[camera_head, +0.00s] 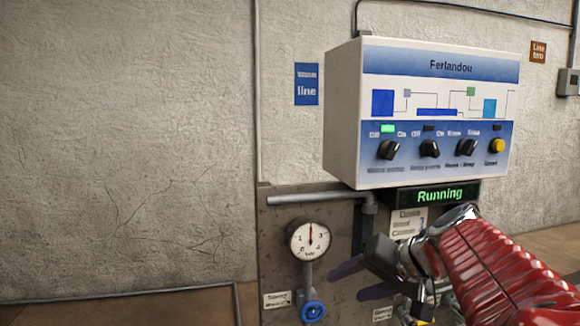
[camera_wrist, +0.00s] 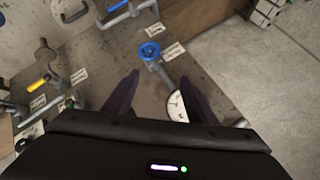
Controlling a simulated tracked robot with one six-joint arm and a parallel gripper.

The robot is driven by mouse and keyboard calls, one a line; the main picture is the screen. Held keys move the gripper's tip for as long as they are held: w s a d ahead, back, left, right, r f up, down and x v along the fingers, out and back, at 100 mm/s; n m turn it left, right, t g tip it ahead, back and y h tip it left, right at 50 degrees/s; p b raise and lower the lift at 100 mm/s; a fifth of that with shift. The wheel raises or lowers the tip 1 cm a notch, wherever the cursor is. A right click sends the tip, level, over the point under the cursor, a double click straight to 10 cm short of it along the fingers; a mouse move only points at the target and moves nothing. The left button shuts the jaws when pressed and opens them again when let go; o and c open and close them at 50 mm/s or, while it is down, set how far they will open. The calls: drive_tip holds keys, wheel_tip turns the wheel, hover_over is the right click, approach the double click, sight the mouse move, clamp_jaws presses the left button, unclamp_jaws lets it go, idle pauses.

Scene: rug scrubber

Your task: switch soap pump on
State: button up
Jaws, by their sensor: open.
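A white and blue control box (camera_head: 342,115) marked Ferlandou is mounted on the wall in the head view. Its lower row has a left black knob (camera_head: 389,150) under a lit green lamp (camera_head: 388,128), and a middle black knob (camera_head: 429,149) under a dark lamp (camera_head: 428,128). Both have Off and On marks; the small labels below are too blurred to read surely, so I cannot tell which is the soap pump. My gripper (camera_head: 349,283) is open and empty, below and left of the knobs. In the wrist view its fingers (camera_wrist: 160,78) are apart.
A third black knob (camera_head: 467,147) and a yellow button (camera_head: 497,146) are further right. A display (camera_head: 437,195) below reads Running. A pressure gauge (camera_head: 310,240) and blue valve handle (camera_head: 313,311) are close to my fingers. A grey pipe (camera_head: 315,198) runs above the gauge.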

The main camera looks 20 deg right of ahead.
drive_tip(key=s+d+r+m+t+h, duration=0.2)
drive_tip(key=d+r+m+t, duration=0.25)
drive_tip(key=d+r, duration=0.85)
drive_tip(key=m+t+h, duration=0.2)
drive_tip(key=t+h, duration=0.1)
drive_tip(key=t, duration=0.1)
approach(437, 149)
drive_tip(key=s, duration=0.5)
drive_tip(key=shift+s+a+f, duration=0.1)
drive_tip(key=shift+a, duration=0.15)
drive_tip(key=w, duration=0.4)
drive_tip(key=w+d, duration=0.1)
drive_tip(key=w, duration=0.8)
drive_tip(key=shift+w+d, duration=0.35)
drive_tip(key=shift+w, duration=0.05)
drive_tip(key=shift+c, duration=0.7)
